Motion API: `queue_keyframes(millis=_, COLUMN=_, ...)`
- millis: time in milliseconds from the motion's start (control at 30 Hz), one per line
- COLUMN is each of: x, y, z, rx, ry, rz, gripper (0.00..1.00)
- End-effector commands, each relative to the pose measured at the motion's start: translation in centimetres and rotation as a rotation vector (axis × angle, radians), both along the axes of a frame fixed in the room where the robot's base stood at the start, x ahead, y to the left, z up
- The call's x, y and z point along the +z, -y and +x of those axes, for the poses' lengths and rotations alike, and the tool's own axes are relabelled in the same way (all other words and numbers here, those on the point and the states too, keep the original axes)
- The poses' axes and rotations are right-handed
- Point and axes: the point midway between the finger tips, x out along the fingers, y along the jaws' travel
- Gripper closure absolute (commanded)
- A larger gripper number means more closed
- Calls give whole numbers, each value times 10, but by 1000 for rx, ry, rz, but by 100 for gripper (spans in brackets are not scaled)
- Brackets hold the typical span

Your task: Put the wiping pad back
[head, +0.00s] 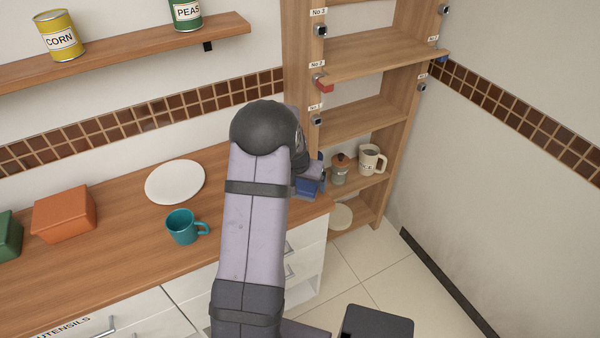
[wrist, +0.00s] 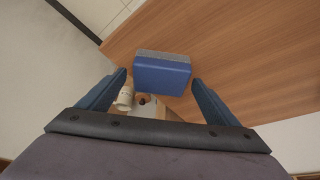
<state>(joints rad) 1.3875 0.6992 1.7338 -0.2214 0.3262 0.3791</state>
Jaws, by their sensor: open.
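The wiping pad (wrist: 162,78) is a blue block with a grey layer along one side. In the wrist view it lies just ahead of my gripper (wrist: 158,82), in line with the gap between the fingertips. The two blue fingers are apart, one on each side, with visible gaps to the pad. In the head view the pad (head: 306,188) shows as a blue patch at the right end of the wooden counter (head: 110,225), beside my arm. My gripper is mostly hidden behind my arm there. I cannot tell whether the pad touches the counter.
A wooden shelf unit (head: 365,48) stands right of the counter, with a jar (head: 340,172) and a cream mug (head: 371,160) on a low shelf. A red part (head: 325,86) is on its post. A white plate (head: 175,182), teal mug (head: 182,227) and orange box (head: 64,215) sit left.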

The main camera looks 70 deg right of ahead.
Motion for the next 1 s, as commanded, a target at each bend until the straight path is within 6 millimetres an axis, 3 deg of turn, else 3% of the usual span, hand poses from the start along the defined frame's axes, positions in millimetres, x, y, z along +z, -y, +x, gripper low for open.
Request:
queue_keyframes(millis=533, x=77, y=-32, z=1, rx=2, ry=1, rz=-3, gripper=15)
queue_keyframes(millis=700, x=90, y=-38, z=1, rx=1, ry=1, rz=0, gripper=15)
queue_keyframes(millis=1000, x=96, y=-41, z=0, rx=1, ry=1, rz=1, gripper=15)
